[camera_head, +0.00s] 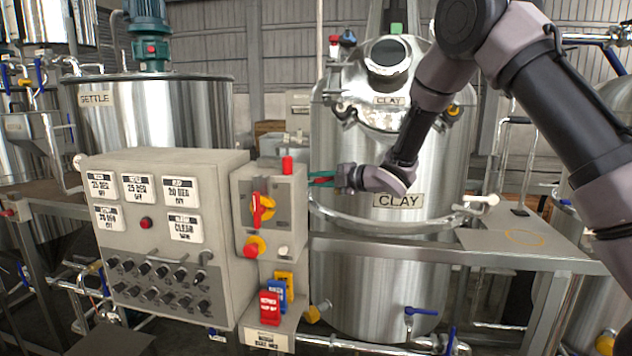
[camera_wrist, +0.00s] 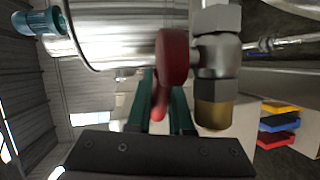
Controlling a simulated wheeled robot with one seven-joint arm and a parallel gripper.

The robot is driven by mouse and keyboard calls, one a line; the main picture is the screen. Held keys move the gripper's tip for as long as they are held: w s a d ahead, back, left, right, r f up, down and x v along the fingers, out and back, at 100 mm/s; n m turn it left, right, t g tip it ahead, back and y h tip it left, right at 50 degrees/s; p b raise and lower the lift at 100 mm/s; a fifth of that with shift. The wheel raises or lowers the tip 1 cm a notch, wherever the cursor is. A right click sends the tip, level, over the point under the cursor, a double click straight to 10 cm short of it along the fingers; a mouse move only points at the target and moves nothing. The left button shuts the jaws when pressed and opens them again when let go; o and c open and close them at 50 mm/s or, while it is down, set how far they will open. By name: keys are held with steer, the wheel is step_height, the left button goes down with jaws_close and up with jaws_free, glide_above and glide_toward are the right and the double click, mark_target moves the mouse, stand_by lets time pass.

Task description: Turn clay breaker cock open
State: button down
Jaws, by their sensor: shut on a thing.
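The cock shows in the wrist view as a steel valve body (camera_wrist: 215,55) with a brass end and a red lever handle (camera_wrist: 172,58). My gripper (camera_wrist: 163,98) has its two teal fingers on either side of the red lever, shut on it. In the head view, my gripper (camera_head: 322,179) reaches leftward in front of the clay tank (camera_head: 350,262), beside the grey control box. A little red of the lever shows at the fingers there; the valve body is mostly hidden. I cannot tell the lever's exact angle to the pipe.
The control box (camera_head: 282,200) with a red-and-yellow switch stands just left of my gripper. A large panel (camera_head: 170,255) with knobs is further left. A metal shelf (camera_head: 375,243) runs in front of the tank.

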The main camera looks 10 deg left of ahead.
steer(key=c, duration=0.8)
jaws_free()
steer(key=v, duration=1)
steer(key=shift+s+d, duration=0.15)
steer(key=shift+d, duration=0.2)
steer(key=shift+r, duration=0.1)
